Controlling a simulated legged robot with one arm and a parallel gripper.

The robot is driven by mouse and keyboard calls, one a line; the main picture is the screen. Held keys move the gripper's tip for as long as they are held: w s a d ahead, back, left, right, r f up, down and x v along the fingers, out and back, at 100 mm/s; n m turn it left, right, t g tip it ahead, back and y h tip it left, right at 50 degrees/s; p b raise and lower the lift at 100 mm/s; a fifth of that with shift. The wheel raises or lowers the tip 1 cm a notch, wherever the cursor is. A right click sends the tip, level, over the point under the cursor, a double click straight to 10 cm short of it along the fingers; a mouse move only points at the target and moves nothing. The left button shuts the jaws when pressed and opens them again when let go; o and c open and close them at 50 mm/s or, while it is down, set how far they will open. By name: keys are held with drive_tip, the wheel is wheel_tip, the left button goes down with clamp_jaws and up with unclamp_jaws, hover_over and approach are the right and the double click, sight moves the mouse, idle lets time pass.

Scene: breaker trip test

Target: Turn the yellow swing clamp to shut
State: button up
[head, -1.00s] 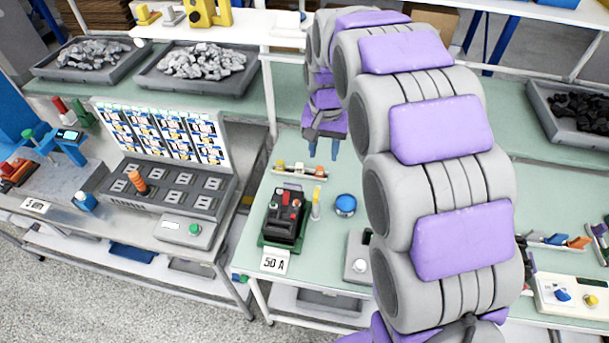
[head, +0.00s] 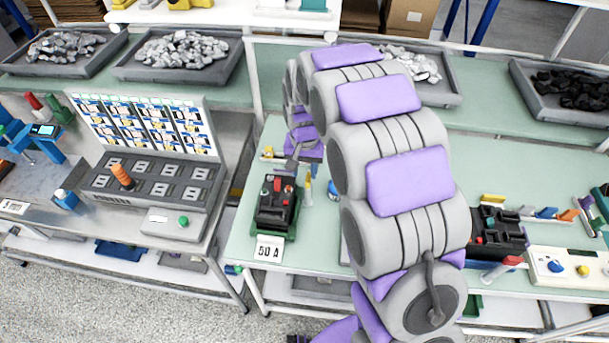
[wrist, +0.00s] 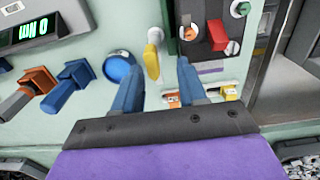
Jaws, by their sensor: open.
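The yellow swing clamp (wrist: 152,61) has a pale tip and shows between my fingers in the wrist view. In the head view the clamp (head: 308,190) stands just right of the black breaker (head: 268,215). My gripper (wrist: 158,66) is open, its two blue fingers on either side of the clamp's yellow end. I cannot tell whether they touch it. In the head view my gripper (head: 308,168) hangs over the clamp from behind. The breaker also shows in the wrist view (wrist: 196,48), with a red lever on it.
A blue dome button (wrist: 118,67) sits close beside one finger. A row of small coloured terminals (wrist: 200,94) lies near the other. A "50 A" card (head: 269,249) is in front of the breaker. A second bench with a socket panel (head: 150,185) stands left.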

sight(309, 176)
drive_tip(key=shift+d+f, duration=0.1)
drive_tip(key=shift+f, duration=0.55)
drive_tip(key=shift+d+f, duration=0.55)
drive_tip(key=shift+d, duration=0.25)
drive_tip(key=shift+a, duration=0.7)
drive_tip(key=c, duration=0.3)
drive_tip(key=shift+c, duration=0.8)
drive_tip(key=shift+d, duration=0.4)
clamp_jaws()
drive_tip(key=shift+a, duration=0.1)
